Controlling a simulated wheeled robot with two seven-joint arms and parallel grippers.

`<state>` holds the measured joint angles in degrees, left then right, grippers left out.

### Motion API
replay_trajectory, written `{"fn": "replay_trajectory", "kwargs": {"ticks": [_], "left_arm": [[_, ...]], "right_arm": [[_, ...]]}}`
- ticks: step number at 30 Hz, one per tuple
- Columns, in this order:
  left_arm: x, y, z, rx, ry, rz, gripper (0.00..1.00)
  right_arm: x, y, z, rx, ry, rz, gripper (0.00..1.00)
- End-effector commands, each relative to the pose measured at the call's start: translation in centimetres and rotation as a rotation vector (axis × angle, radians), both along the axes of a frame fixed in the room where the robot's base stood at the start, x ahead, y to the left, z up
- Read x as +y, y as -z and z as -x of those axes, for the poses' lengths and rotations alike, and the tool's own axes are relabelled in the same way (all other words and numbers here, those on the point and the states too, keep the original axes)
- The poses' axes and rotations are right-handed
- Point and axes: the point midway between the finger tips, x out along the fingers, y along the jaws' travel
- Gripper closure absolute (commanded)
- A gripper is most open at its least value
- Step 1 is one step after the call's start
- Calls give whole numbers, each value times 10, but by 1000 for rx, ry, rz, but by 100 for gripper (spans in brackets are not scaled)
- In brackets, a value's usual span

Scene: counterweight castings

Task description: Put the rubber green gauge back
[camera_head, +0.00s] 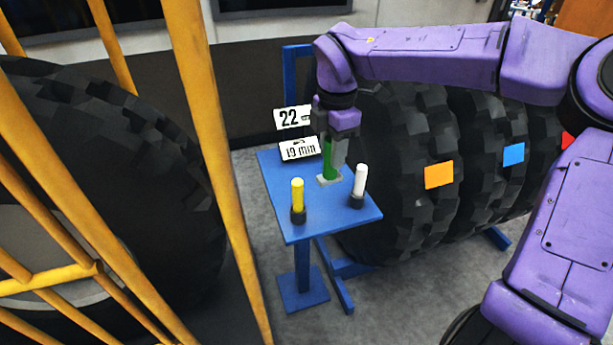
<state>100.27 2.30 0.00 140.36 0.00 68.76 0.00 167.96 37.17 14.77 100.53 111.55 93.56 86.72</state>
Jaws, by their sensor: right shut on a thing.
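The green gauge (328,160) stands upright at the far part of a small blue stand (319,221). Its lower end meets a light grey block or holder (328,179) on the stand's top; I cannot tell whether it sits inside it. My right gripper (335,150) comes down from above and is shut on the green gauge, hiding its upper part. A yellow gauge (297,193) stands in a dark holder at the front left of the stand. A white gauge (360,180) stands in another dark holder at the right. My left gripper is not in view.
Signs reading "22" (291,117) and "19 mm" (299,149) stand behind the stand's left side. Large black tyres with orange (439,175) and blue (513,154) patches are close on the right. A yellow railing (205,120) and another tyre (110,180) are on the left.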

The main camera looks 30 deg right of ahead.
Motion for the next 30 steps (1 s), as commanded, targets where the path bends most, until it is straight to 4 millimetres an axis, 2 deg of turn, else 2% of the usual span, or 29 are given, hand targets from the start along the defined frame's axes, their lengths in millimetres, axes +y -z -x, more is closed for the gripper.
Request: {"fn": "replay_trajectory", "kwargs": {"ticks": [4, 8, 13, 18, 24, 27, 30], "left_arm": [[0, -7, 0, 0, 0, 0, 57], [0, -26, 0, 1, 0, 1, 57], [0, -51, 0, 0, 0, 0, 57], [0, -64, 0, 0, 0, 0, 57], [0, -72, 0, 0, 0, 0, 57], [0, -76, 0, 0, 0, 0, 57], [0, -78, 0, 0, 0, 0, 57]], "right_arm": [[-5, -1, -7, 18, 122, -4, 90], [-17, 11, -38, 23, 130, -1, 89], [-31, 33, -86, 21, 128, -1, 89], [-40, 74, -115, 19, 124, -3, 89], [-44, 97, -132, 18, 122, -4, 89], [-44, 116, -131, 18, 121, -5, 89], [-43, 126, -132, 15, 120, -4, 89]]}}
